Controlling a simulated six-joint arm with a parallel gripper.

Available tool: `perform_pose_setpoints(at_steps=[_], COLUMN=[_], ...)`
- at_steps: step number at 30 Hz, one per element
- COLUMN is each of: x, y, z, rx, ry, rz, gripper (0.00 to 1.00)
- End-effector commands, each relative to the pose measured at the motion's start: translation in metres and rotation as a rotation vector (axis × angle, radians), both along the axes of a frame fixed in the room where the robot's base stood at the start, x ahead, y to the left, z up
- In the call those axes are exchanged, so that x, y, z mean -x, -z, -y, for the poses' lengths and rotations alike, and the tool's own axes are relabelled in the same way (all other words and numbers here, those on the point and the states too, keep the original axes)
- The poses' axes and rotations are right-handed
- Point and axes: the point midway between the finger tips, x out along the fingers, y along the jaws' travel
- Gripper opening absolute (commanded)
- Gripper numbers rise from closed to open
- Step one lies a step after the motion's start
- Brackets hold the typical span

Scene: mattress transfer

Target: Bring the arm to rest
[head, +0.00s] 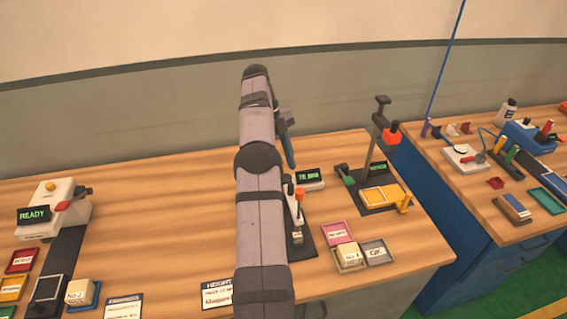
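My arm (260,210) rises from the bottom edge through the middle of the view, its top in front of the grey wall. A dark and blue-grey part, seemingly my gripper (290,160), hangs behind the arm's upper right side, pointing down above the wooden bench. The arm partly hides it, and its fingers are too small to tell open from shut. I see nothing clearly held.
On the wooden bench (160,215), a white device reading READY (68,205) stands left. A lever fixture (297,215) is close right of my arm. A blue-sided bench (440,210) stands beyond.

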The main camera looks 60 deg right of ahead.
Motion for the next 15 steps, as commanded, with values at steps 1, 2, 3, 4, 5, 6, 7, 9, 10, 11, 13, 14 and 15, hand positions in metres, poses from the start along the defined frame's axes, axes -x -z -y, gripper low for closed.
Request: perform_pose_setpoints(at_steps=[1, 2, 3, 4, 5, 6, 7, 9, 10, 11, 13, 14, 15], x=[-0.0001, -0.0001, -0.0001, -0.0001, 0.0, 0.0001, 0.0001, 0.0001, 0.0001, 0.0001, -0.0015, -0.003, -0.0057], y=[0.0, 0.0, 0.0001, 0.0001, 0.0002, 0.0002, 0.0002, 0.0003, 0.0003, 0.0003, 0.0, -0.0002, -0.0007], z=[-0.0001, -0.0001, -0.0001, -0.0001, -0.0001, -0.0001, -0.0001, -0.0001, -0.0001, -0.0001, -0.0014, -0.0025, -0.0047], rx=[0.0, 0.0, 0.0, 0.0, 0.0, 0.0, 0.0, 0.0, 0.0, 0.0, -0.004, -0.007, -0.012], ry=[0.0, 0.0, 0.0, 0.0, 0.0, 0.0, 0.0, 0.0, 0.0, 0.0, -0.012, -0.023, -0.044], rz=[0.0, 0.0, 0.0, 0.0, -0.001, -0.001, -0.001, -0.001, -0.001, -0.001, 0.001, 0.002, 0.006], gripper=[0.34, 0.34, 0.34, 0.34, 0.34, 0.34, 0.34, 0.34, 0.34, 0.34, 0.34, 0.34, 0.34])
